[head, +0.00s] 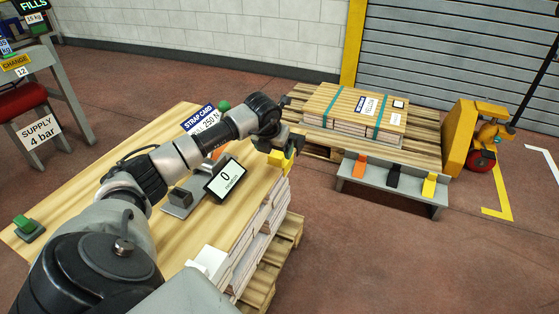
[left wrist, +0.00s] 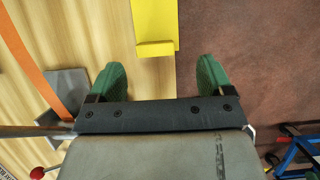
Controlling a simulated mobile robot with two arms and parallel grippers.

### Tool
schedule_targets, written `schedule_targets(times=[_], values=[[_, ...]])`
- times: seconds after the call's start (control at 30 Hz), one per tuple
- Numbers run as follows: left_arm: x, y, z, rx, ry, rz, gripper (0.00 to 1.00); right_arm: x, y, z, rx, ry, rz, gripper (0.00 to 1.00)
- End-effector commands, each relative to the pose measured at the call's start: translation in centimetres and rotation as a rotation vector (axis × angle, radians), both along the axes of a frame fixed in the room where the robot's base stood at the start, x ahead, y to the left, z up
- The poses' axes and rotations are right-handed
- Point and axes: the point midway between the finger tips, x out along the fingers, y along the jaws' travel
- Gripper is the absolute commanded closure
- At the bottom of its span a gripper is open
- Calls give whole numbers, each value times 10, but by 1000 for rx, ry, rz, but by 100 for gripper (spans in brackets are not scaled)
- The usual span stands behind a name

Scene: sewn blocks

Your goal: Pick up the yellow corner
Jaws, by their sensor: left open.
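The yellow corner (left wrist: 155,22) lies at the edge of the wooden top in the left wrist view, with a short lip facing me. In the head view it shows partly behind my left gripper (head: 288,154), at the top's right far corner. In the left wrist view my left gripper (left wrist: 157,80) is open, with its green fingertips apart. The yellow corner is ahead of the gap between them, and nothing is held. My right gripper is not in view.
An orange strap (left wrist: 36,70) runs beside the left finger. A display (head: 225,180) stands on the wooden top (head: 120,205). A low grey bench (head: 390,192) at right holds an orange piece (head: 360,165), a black piece (head: 393,176) and another yellow piece (head: 429,185). A loaded pallet (head: 420,150) stands behind.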

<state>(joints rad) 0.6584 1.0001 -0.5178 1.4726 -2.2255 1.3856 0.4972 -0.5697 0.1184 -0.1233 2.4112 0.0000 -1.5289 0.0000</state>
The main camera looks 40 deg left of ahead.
Motion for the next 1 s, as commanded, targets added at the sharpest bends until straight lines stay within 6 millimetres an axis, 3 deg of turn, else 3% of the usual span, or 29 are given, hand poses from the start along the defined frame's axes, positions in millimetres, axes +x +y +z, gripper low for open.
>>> schedule_targets(times=[0.2,0.4,0.7,0.77,1.0], values=[[8,6,-21,-3,1,1,19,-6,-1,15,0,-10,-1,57],[20,13,-45,-3,-1,1,19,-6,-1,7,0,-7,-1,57],[22,14,-49,-1,-1,0,19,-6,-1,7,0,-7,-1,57],[22,14,-49,-1,-1,0,25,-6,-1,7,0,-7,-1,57],[22,14,-49,-1,-1,0,62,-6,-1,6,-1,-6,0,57]])
